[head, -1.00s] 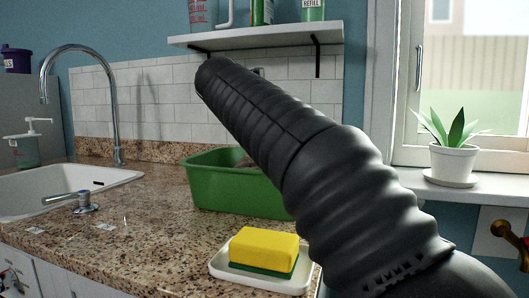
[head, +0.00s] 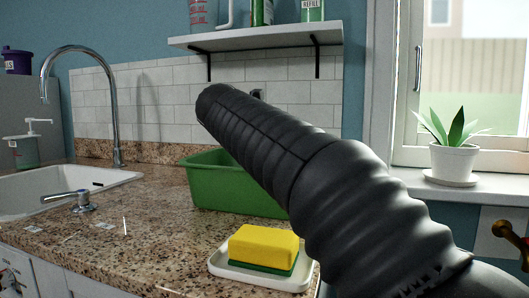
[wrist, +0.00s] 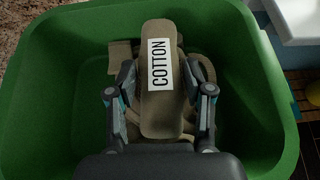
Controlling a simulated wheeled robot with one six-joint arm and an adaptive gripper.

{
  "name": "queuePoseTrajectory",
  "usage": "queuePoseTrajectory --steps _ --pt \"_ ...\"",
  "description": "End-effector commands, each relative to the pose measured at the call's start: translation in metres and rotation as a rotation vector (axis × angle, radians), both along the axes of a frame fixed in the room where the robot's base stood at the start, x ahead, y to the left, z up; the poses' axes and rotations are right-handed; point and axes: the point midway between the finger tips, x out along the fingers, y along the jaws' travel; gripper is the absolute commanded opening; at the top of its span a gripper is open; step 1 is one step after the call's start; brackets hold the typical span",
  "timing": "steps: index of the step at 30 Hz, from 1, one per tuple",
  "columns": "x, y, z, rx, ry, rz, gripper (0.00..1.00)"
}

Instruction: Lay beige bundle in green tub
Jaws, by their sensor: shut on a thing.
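The green tub (head: 230,187) stands on the counter in the head view, partly behind my arm. In the wrist view its rim (wrist: 35,75) surrounds my gripper (wrist: 160,105). My gripper is shut on the beige bundle (wrist: 158,125), with one finger on each side of it. The bundle carries a white label reading COTTON. It appears over or inside the tub; its height above the tub floor is hard to tell. More beige cloth shows beneath and beside it. In the head view my arm hides my gripper and the bundle.
A yellow and green sponge (head: 263,248) lies on a white dish (head: 262,274) in front of the tub. A sink (head: 60,190) with a tall faucet (head: 112,110) is at left. A shelf (head: 258,38) hangs above. A potted plant (head: 451,155) stands on the windowsill at right.

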Motion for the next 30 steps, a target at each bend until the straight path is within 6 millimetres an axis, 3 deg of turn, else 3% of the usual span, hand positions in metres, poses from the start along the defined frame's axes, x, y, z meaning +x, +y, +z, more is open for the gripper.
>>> queuePoseTrajectory --steps 5,6,9,18,23,30 --pt "0.0 0.0 -0.002 0.0 -0.001 0.001 0.0" --pt "0.0 0.0 -0.002 -0.001 0.0 0.0 0.59" --pt "0.0 0.0 -0.002 0.0 0.0 0.0 0.78" --pt "0.0 0.0 -0.001 0.0 0.0 0.0 0.78" --pt "0.0 0.0 0.011 0.001 -0.003 -0.001 0.78" --pt "-0.035 0.018 0.033 0.001 -0.003 0.004 0.78"
